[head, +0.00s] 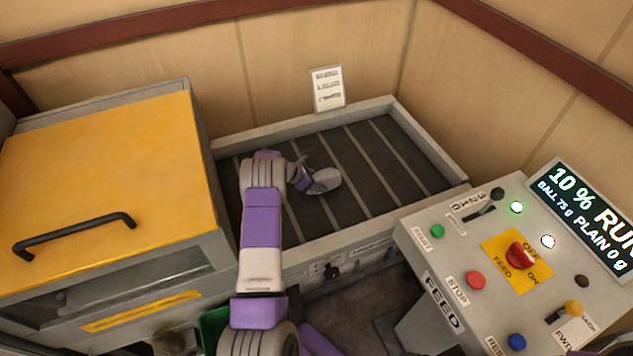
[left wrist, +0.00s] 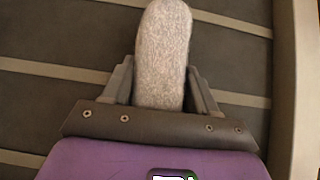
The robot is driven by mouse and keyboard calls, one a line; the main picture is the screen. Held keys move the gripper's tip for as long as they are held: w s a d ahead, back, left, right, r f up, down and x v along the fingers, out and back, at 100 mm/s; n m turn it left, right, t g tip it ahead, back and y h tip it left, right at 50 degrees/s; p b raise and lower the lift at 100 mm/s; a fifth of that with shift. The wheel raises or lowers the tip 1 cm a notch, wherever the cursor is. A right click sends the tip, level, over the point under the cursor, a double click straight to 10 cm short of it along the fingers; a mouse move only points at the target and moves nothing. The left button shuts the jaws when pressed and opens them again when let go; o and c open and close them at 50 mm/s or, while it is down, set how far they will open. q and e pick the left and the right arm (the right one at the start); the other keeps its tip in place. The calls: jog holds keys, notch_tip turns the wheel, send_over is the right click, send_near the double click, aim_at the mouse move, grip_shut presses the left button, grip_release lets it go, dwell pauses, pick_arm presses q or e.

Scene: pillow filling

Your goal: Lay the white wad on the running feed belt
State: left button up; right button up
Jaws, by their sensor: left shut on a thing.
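The white wad (head: 325,181), a pale grey-white elongated lump, is over the feed belt (head: 385,185). It also shows in the left wrist view (left wrist: 163,40), pointing away from the gripper. My left gripper (head: 306,182) is shut on the wad; its two fingers (left wrist: 162,90) clasp its near end from both sides. The belt is dark with pale cross slats and fills the tray behind the panel. I cannot tell whether the wad touches the belt. My right gripper is not in view.
A yellow-lidded machine (head: 110,170) with a black handle stands at the left. A control panel (head: 450,260) at the right has a red FEED knob (head: 519,255) and a display (head: 590,215) reading RUN. A pale rim (head: 430,145) edges the belt; much of the belt is bare.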

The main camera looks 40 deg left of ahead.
pick_arm(q)
jog(key=shift+f+b, duration=0.5)
jog(key=o, duration=1.1)
jog(key=shift+o, duration=0.2)
jog(key=shift+r+p, duration=0.55)
jog(key=shift+p, duration=0.1)
jog(key=v, duration=1.2)
jog(key=shift+p, duration=0.35)
